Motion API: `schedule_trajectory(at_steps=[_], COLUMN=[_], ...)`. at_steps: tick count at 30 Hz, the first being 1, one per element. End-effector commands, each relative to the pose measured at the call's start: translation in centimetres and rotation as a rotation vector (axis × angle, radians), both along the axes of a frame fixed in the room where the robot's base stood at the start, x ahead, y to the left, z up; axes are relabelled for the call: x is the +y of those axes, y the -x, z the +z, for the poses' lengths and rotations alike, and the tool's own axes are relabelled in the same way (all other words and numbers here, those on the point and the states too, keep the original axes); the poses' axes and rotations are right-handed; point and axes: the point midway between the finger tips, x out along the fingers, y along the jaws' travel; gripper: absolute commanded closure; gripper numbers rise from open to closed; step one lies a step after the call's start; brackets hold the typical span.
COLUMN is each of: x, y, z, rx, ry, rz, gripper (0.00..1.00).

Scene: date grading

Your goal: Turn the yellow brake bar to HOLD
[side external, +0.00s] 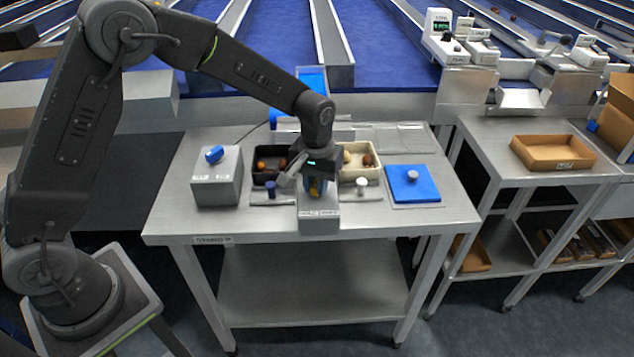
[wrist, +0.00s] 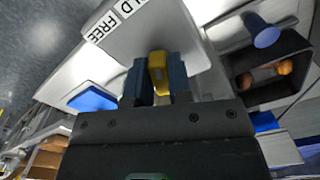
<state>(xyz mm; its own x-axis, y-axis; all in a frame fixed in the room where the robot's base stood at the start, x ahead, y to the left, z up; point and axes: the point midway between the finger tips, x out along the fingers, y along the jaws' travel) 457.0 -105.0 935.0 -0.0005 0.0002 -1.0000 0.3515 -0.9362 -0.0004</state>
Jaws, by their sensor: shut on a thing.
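The yellow brake bar (wrist: 157,72) stands on a grey box (wrist: 150,30) whose edge carries the labels FREE and a partly cut-off HOLD. In the side view the same box (side external: 319,218) is at the front middle of the steel table. My gripper (wrist: 158,80) is over the box, its two blue fingers shut on the bar, one on each side. In the side view my gripper (side external: 316,188) hides most of the bar, with only a bit of yellow showing. I cannot tell which label the bar points to.
A grey box with a blue knob (side external: 214,155) stands left. A dark tray (side external: 262,178) and a cream tray (side external: 374,174) hold dates behind my gripper. A blue lid with a grey knob (side external: 413,184) lies right. The table's front right is clear.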

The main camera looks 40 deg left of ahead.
Motion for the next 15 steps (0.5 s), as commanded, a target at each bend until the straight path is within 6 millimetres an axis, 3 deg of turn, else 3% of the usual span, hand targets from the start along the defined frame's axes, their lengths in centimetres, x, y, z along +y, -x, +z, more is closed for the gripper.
schedule_trajectory(at_steps=[15], x=[0.10], y=[-0.07], z=[0.13], rx=[-0.003], ry=[0.001], rz=[-0.113], gripper=[1.00])
